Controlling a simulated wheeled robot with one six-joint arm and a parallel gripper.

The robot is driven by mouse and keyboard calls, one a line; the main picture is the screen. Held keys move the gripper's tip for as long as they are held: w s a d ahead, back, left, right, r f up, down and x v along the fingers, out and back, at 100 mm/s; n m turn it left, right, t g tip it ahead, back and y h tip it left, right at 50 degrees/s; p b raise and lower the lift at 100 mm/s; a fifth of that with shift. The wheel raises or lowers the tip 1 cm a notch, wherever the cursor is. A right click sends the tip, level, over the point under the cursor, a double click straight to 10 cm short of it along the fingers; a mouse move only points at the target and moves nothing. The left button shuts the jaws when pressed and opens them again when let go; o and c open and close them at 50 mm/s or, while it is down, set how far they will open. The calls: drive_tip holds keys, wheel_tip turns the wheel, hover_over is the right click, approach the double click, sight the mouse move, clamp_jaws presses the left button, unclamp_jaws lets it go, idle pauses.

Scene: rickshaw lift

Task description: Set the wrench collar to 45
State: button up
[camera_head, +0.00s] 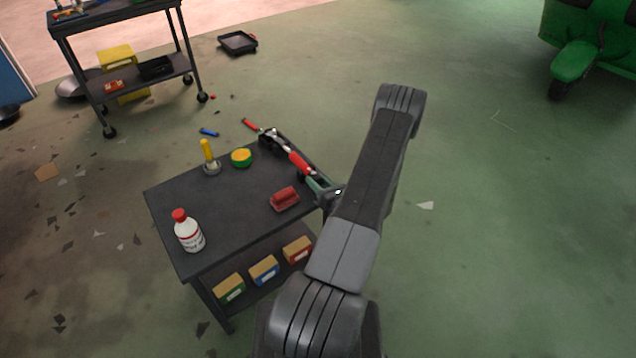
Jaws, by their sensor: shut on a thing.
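The torque wrench (299,161) lies along the far right edge of the dark cart top (235,200), with a red section and a dark and silver far end. Its near end runs to my gripper (318,186), which is shut on it at the cart's right edge. My arm covers much of the gripper, so the exact hold is hidden. The collar and its number marks are too small to read from here.
Small boxes (264,270) fill the lower shelf. A second cart (125,77) stands back left; a green rickshaw (578,60) is back right.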

drive_tip(key=n+b, duration=0.1)
drive_tip(key=b, duration=0.1)
drive_tip(key=n+b, duration=0.2)
drive_tip(key=b, duration=0.1)
drive_tip(key=shift+f, duration=0.3)
drive_tip(key=n+b, duration=0.4)
drive_tip(key=b, duration=0.1)
drive_tip(key=n+b, duration=0.3)
drive_tip(key=b, duration=0.1)
drive_tip(key=shift+r+b, duration=0.15)
drive_tip(key=shift+b, duration=0.2)
drive_tip(key=shift+r+n+b, duration=0.1)
drive_tip(key=shift+n+b, duration=0.4)
drive_tip(key=shift+b, duration=0.05)
drive_tip(key=shift+r, duration=0.1)
drive_tip(key=o, duration=1)
drive_tip(key=shift+d, duration=0.15)
